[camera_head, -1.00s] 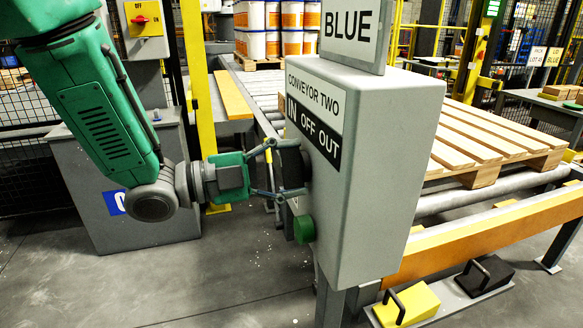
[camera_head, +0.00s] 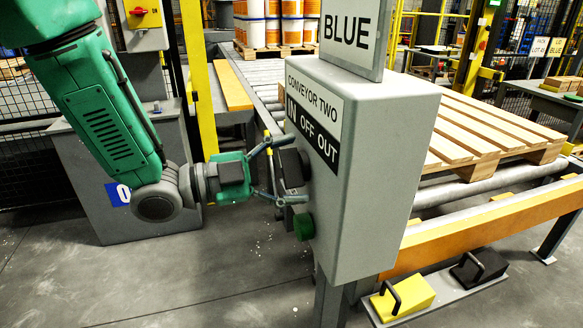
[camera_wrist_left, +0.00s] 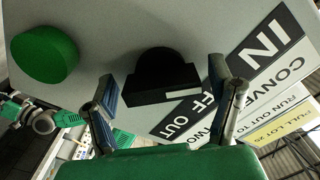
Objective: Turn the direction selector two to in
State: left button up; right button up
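The direction selector is a black knob (camera_head: 292,170) on the left side face of the grey control box (camera_head: 385,150) labelled CONVEYOR TWO, with IN, OFF and OUT beneath. In the left wrist view the knob (camera_wrist_left: 160,80) has a bar handle with a pale mark near its right end. I cannot tell which label it points to. My left gripper (camera_head: 290,170) is at the knob, its two fingers open on either side. In the left wrist view the fingers (camera_wrist_left: 163,88) show gaps to the handle.
A green button (camera_head: 304,226) sits below the selector, close to the lower finger. A BLUE sign (camera_head: 350,35) stands on the box. Behind are a roller conveyor (camera_head: 440,192) and a wooden pallet (camera_head: 490,125). Yellow and black pedals (camera_head: 405,297) are low at right.

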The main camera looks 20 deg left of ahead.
pick_arm(q)
jog(key=v, duration=1.2)
jog(key=shift+f, duration=0.1)
